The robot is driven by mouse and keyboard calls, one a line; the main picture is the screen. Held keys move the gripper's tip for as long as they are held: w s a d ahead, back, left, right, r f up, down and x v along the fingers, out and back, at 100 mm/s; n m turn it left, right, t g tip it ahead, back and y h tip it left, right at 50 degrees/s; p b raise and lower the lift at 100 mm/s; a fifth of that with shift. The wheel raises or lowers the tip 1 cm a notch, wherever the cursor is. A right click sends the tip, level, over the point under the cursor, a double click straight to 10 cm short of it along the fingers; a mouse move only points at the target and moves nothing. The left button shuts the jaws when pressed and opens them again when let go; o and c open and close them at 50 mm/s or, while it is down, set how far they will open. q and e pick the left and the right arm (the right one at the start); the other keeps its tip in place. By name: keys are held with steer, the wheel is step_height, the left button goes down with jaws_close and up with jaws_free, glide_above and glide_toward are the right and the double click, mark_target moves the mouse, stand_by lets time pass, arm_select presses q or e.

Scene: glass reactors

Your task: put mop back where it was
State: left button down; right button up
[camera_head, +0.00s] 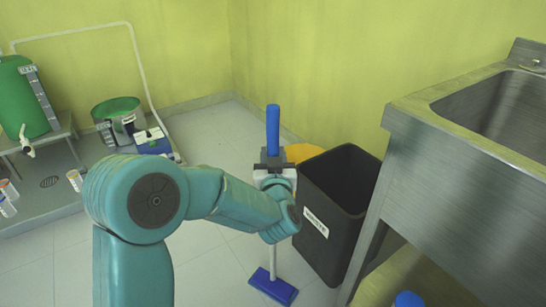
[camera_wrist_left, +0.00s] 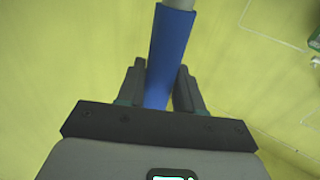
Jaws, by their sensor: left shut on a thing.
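The mop has a blue grip (camera_head: 272,130), a pale pole and a flat blue head (camera_head: 273,287). It stands nearly upright, with its head at the floor; I cannot tell whether the head touches it. In the left wrist view the blue grip (camera_wrist_left: 169,55) runs between the two dark fingers (camera_wrist_left: 160,88). My left forearm hides part of the pole. My right gripper is not in view.
A black bin (camera_head: 335,205) stands close to the right of the mop, with a yellow round thing (camera_head: 300,152) behind it. A steel sink (camera_head: 470,150) is at the right. A green tank (camera_head: 22,100) and a green-topped vessel (camera_head: 117,110) are at the left. Bare floor (camera_head: 205,135) lies between.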

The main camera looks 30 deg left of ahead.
arm_select(q)
steer(key=c, duration=0.7)
jaws_free()
steer(key=shift+c, duration=0.2)
